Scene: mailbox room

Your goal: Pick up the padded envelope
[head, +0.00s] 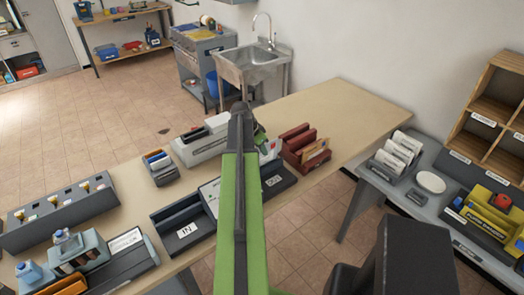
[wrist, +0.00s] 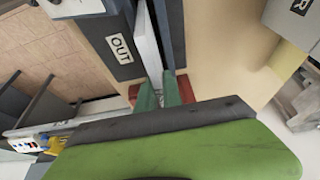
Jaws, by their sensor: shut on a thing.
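In the wrist view my gripper (wrist: 164,92) has its two green fingers close together around a white flat thing (wrist: 148,45), seemingly the padded envelope. In the head view my green arm hides most of the gripper. A white piece with a red mark (head: 268,148) shows just right of the arm, behind the OUT tray (head: 284,182).
A red holder with brown envelopes (head: 305,150) stands right of the arm. The IN tray (head: 180,222) lies left of it, with a white printer-like machine (head: 205,143) behind. The back right of the beige table (head: 335,105) is clear. A grey side table (head: 385,182) holds rolls and a yellow box.

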